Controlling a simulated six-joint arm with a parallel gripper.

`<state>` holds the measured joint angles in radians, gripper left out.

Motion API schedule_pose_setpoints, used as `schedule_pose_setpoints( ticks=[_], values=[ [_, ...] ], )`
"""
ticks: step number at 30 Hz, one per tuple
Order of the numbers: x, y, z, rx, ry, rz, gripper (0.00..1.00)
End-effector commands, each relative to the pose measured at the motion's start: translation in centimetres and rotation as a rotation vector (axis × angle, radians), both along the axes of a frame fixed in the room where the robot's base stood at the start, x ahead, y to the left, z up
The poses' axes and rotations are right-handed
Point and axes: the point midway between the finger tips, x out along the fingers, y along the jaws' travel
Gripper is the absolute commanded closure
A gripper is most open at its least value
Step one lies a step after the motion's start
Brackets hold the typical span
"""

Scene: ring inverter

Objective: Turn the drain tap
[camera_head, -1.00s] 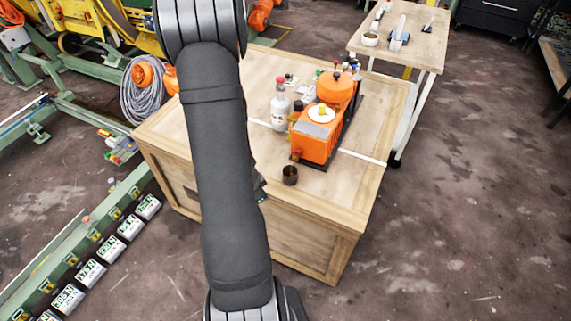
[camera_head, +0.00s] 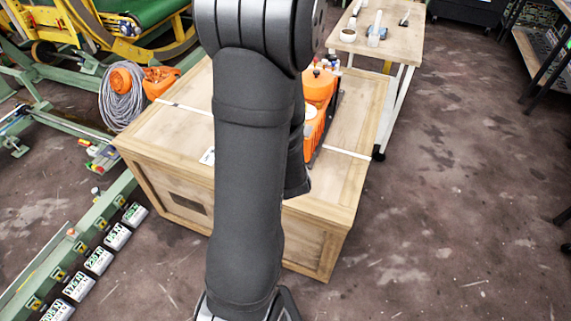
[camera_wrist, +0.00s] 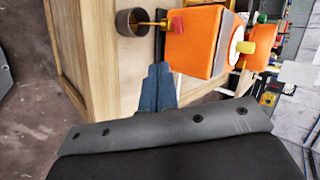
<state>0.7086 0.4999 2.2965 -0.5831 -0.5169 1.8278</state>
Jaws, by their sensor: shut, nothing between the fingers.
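The orange machine (camera_wrist: 196,45) shows in the wrist view at upper middle. The red tap (camera_wrist: 176,24) sits on its left face. A thin amber-brown piece runs from the tap to the mouth of a dark cup (camera_wrist: 131,22); I cannot tell whether it is spout or liquid. My gripper (camera_wrist: 159,70) is shut and empty, its blue-grey fingers together below the tap and cup in the picture, apparently apart from both. In the head view, the machine (camera_head: 319,88) is partly behind my arm. The tap, cup and gripper are hidden there.
The machine stands on a wooden crate (camera_head: 345,185) with a pale strap across its top. A small table (camera_head: 405,45) with several items is behind at right. A coiled grey hose (camera_head: 122,97) lies left of the crate. The floor at right is clear.

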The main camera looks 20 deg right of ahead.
Motion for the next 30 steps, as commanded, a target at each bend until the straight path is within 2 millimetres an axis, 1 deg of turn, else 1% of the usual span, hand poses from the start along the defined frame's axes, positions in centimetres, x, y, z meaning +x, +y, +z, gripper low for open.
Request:
schedule_pose_setpoints(
  ticks=[1, 18, 21, 24, 30],
  values=[
    [0.4, -0.1, -0.6, 0.003, 0.003, 0.001, 1.0],
    [5.8, -1.9, -5.9, 0.002, 0.003, 0.002, 1.0],
    [7.5, -2.5, -5.7, -0.002, 0.0, 0.003, 1.0],
    [8.6, -2.8, -5.7, -0.001, 0.002, 0.003, 1.0],
    [9.5, -3.2, -5.7, 0.0, 0.003, 0.001, 1.0]
  ],
)
